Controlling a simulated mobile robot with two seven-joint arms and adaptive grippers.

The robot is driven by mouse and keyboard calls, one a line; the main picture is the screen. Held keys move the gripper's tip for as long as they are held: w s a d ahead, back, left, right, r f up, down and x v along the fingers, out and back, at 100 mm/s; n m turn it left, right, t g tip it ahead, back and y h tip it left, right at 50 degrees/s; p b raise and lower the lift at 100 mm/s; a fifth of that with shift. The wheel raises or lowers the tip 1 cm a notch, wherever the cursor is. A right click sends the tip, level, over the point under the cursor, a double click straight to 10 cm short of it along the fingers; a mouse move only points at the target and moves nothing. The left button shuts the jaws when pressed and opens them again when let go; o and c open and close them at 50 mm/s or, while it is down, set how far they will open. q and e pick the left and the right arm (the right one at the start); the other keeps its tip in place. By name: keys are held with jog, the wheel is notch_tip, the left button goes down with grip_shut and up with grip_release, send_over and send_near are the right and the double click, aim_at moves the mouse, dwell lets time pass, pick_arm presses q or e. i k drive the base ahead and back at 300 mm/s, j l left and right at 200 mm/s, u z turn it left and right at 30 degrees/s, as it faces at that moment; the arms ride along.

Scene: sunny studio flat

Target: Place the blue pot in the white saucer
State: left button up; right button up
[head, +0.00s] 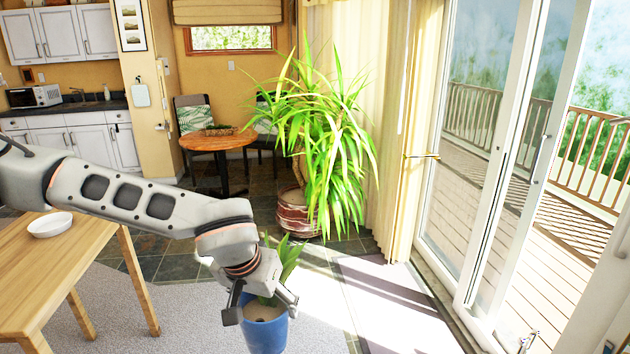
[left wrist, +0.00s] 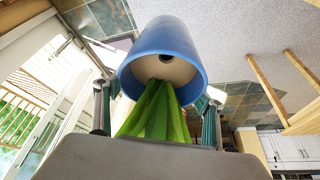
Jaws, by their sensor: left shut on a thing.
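The blue pot (head: 264,330) with a small green plant hangs in the air in my left gripper (head: 262,308), right of the wooden table. The gripper is shut on the pot, one finger at each side. In the left wrist view the pot (left wrist: 165,50) shows its blue wall and pale inside, with green leaves (left wrist: 158,115) pointing toward the camera. The white saucer (head: 50,224) lies on the table, left of the gripper and well apart from the pot. My right gripper is not in view.
The wooden table (head: 28,270) stands at the left. A large potted plant (head: 299,212) stands on the tiled floor ahead. Glass doors (head: 490,170) to a deck are at the right. A grey rug (head: 190,318) covers the floor between table and pot.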

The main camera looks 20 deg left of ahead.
aim_at(49, 226)
jog(key=i+j+u, duration=0.2)
jog(key=u, duration=0.15)
jog(key=i+j+u, duration=0.15)
jog(key=u, duration=0.15)
jog(key=i+u, duration=0.4)
jog(key=i, duration=1.35)
jog(key=i+u, duration=0.7)
jog(key=i+j+u, duration=0.1)
jog(key=u, duration=0.3)
jog(key=i+u, duration=0.4)
jog(key=k, duration=0.1)
